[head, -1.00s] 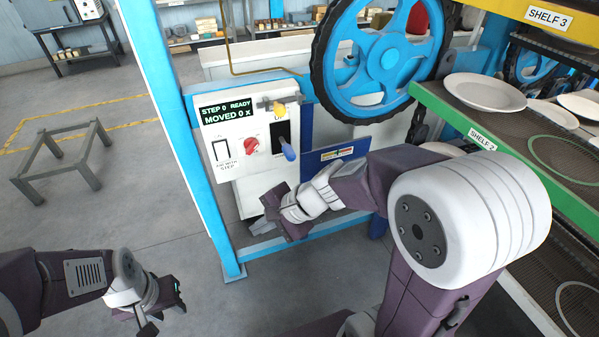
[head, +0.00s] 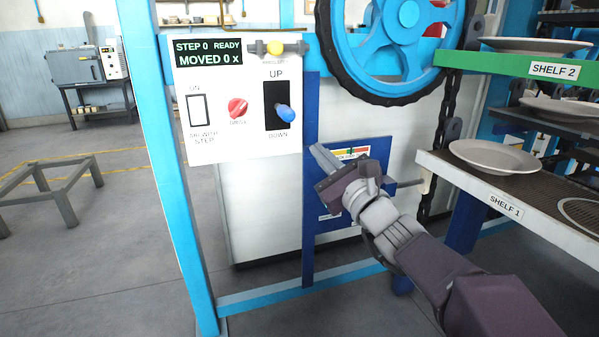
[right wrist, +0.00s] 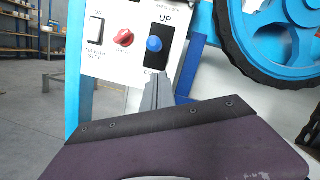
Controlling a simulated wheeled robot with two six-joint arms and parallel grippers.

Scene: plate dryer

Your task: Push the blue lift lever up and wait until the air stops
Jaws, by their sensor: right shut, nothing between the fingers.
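My left gripper is out of view.
A blue wheel (head: 343,50) is above right. Shelf 1 (head: 505,203) with plates stands right.

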